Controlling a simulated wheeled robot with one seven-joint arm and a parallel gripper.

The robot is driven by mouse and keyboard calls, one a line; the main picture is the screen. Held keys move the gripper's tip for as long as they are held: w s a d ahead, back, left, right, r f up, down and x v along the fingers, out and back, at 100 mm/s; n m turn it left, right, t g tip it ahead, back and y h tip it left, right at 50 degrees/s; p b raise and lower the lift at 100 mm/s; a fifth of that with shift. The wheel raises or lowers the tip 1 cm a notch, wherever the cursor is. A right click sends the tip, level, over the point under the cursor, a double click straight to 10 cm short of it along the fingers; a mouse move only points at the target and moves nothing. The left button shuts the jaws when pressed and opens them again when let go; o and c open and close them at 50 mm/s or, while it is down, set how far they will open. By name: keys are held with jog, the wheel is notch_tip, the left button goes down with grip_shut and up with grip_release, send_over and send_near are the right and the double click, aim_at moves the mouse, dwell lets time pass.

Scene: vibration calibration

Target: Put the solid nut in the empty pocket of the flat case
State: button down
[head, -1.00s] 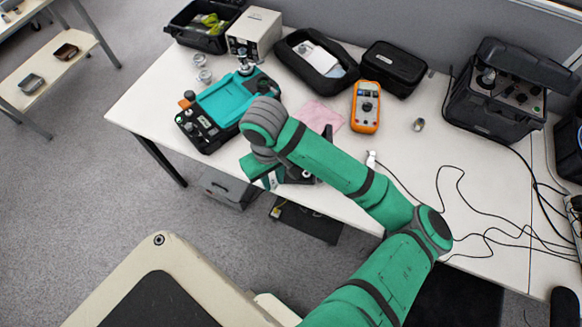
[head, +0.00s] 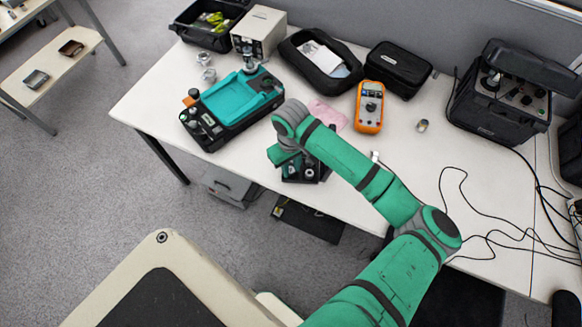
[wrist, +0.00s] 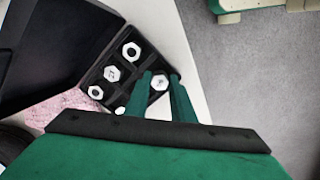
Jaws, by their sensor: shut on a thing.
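The flat case (wrist: 93,76) lies open in the wrist view, a black tray divided into pockets. Pale hex nuts sit in it: one with a dark hole (wrist: 131,50), one with a faintly marked face (wrist: 112,73) and a smaller holed one (wrist: 96,92). Another pale piece is partly hidden by my gripper. My gripper (wrist: 160,74) is over the case's right side, shut on a pale hex nut (wrist: 160,83) whose face shows no clear dark hole. I cannot tell its height above the pocket. In the head view the case (head: 304,170) is at the table's front edge, partly behind my arm.
A teal-topped device (head: 232,104) stands left of the case. A pink cloth (head: 327,114) and an orange multimeter (head: 369,106) lie behind it. Cables (head: 465,215) spread over the table's right side. A small cylinder (head: 422,125) stands alone on clear tabletop.

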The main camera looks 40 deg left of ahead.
jog(key=shift+f, duration=0.3)
jog(key=shift+f, duration=0.15)
jog(key=shift+s+d+f, duration=0.1)
jog(key=shift+f, duration=0.3)
jog(key=c, duration=1.5)
grip_release()
